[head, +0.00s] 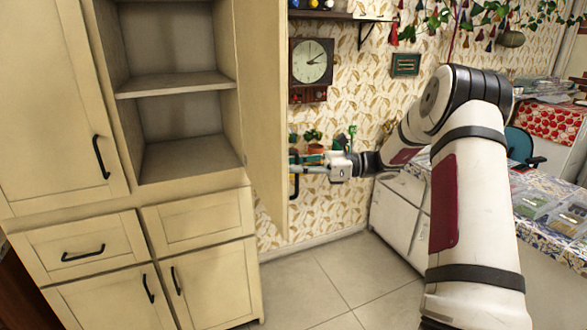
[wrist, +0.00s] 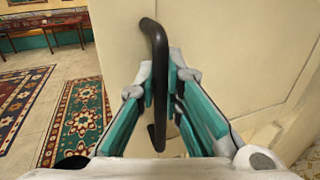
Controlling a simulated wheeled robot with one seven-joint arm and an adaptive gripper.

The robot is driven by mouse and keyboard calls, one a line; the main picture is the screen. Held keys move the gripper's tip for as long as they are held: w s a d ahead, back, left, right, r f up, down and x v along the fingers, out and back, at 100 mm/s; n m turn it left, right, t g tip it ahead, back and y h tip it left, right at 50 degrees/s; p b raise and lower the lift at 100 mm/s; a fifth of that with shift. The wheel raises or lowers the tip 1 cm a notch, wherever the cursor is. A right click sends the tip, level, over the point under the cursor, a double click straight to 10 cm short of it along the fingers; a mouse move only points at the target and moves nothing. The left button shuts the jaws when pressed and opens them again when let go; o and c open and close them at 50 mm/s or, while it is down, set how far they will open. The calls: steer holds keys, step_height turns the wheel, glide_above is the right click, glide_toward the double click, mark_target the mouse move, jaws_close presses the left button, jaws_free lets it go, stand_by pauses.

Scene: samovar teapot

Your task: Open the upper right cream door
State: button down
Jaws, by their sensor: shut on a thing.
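The upper right cream door (head: 262,95) stands swung out from the cabinet in the head view, seen at a steep angle. Open shelves show behind it. Its black bar handle (head: 293,186) is on the outer face near the free edge, partly hidden by my gripper (head: 300,160). In the wrist view the handle (wrist: 155,42) runs upright between the teal fingers of my gripper (wrist: 163,88), which is shut on it. The door's cream face (wrist: 225,40) fills the right side there.
The upper left door (head: 50,100) and the lower doors and drawers look closed. A wall clock (head: 311,62) and potted plants are beyond the door. A white counter (head: 400,210) stands to the right. Tiled floor (head: 330,275) is clear in front.

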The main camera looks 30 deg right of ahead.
steer(key=shift+s, duration=0.1)
steer(key=c, duration=1.7)
jaws_free()
steer(key=v, duration=1.2)
